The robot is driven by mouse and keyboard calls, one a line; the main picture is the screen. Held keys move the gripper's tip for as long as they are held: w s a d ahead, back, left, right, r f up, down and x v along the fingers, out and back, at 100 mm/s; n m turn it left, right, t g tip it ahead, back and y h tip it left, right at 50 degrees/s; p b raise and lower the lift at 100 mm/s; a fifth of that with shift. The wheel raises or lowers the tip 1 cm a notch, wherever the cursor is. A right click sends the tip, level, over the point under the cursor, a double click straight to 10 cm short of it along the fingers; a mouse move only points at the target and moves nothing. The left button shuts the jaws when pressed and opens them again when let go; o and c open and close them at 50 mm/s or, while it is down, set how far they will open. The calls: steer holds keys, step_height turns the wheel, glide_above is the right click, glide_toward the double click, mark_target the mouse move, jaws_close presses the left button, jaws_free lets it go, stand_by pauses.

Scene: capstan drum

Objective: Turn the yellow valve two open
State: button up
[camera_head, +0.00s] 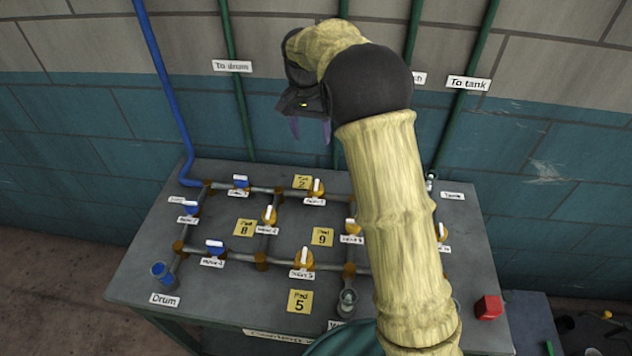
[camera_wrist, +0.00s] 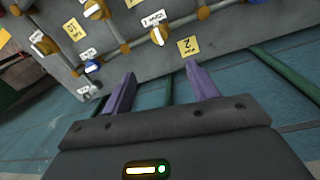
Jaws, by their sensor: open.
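A yellow valve with a white handle (camera_head: 317,187) sits on the back pipe run, beside a yellow card marked 2 (camera_head: 302,182). The same valve shows in the wrist view (camera_wrist: 160,35), just beyond my fingertips. Its label (camera_head: 314,201) is too small to read surely, so I cannot confirm that it is valve two. My gripper (camera_head: 311,130) hangs above and behind the bench's back edge, apart from the valve. In the wrist view its two purple fingers (camera_wrist: 161,73) are spread, with nothing between them. My arm hides part of the right pipework.
Other yellow valves (camera_head: 304,258) and blue valves (camera_head: 214,246) stand close by on the grey bench (camera_head: 140,270). Vertical green pipes (camera_head: 238,100) and a blue pipe (camera_head: 165,80) run up the wall behind. A red block (camera_head: 488,307) lies at the right front.

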mark_target(316, 183)
steer(key=f, duration=0.5)
steer(key=f+p, duration=0.1)
steer(key=f, duration=0.5)
steer(key=d+f, duration=0.1)
steer(key=f, duration=0.5)
steer(key=shift+s+d+f+p, duration=0.1)
steer(key=shift+s+f+p, duration=0.1)
steer(key=shift+s+p, duration=0.15)
steer(key=c, duration=1)
